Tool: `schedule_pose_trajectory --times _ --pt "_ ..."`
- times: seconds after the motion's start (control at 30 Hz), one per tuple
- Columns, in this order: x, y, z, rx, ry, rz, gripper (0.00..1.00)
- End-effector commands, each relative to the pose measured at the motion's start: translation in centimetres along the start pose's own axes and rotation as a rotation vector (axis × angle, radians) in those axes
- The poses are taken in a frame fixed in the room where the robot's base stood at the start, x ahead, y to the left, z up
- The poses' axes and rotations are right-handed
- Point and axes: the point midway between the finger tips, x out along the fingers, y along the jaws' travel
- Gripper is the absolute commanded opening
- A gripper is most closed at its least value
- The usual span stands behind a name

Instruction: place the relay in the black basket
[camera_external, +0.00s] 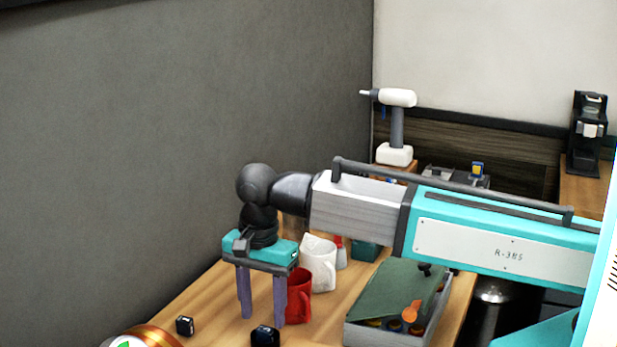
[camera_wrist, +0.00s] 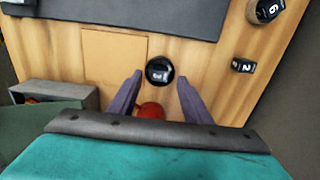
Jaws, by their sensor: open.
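My gripper (camera_external: 262,320) is open and points down over the wooden table, its two purple-grey fingers apart. I cannot tell which block is the relay. No black basket is clearly identifiable.
A grey box with a green lid (camera_external: 395,300) is to the right. A dark flat panel (camera_wrist: 140,12) lies at the wrist view's top. A power drill (camera_external: 396,125) stands behind.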

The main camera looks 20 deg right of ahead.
Motion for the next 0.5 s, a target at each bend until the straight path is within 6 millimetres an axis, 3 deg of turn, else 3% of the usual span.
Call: schedule_pose_trajectory --times 0.3,0.5 --pt "-3.4 0.0 0.0 0.000 0.000 -0.001 0.45" --pt "-4.0 0.0 0.0 0.000 0.000 0.000 0.45"
